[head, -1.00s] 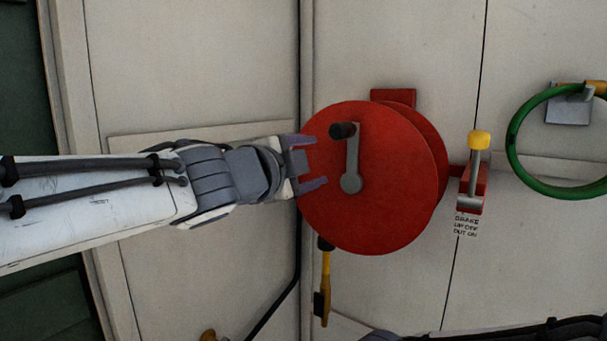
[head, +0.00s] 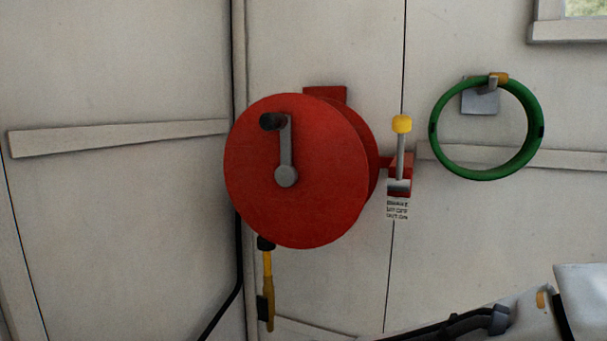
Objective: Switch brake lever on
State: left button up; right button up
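The brake lever (head: 401,145) is a grey rod with a yellow knob on top. It stands upright on a small red bracket (head: 401,168) just right of the red hose reel. A small printed label (head: 397,208) hangs below the bracket; its text is too blurred to read fully. The red reel (head: 330,200) has a grey crank with a black handle on its face. My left gripper is out of the picture. Part of my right arm shows at the bottom right, but its gripper is not visible. Nothing touches the lever.
A green hose ring (head: 486,174) hangs on a grey wall bracket to the right of the lever. A yellow nozzle (head: 268,288) hangs below the reel. Pale wall panels stand behind, and the space in front of the lever is clear.

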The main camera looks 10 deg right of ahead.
aim_at(401, 124)
jog(key=k, duration=0.5)
jog(key=u, duration=0.95)
jog(key=i, duration=0.85)
jog(key=z, duration=2.15)
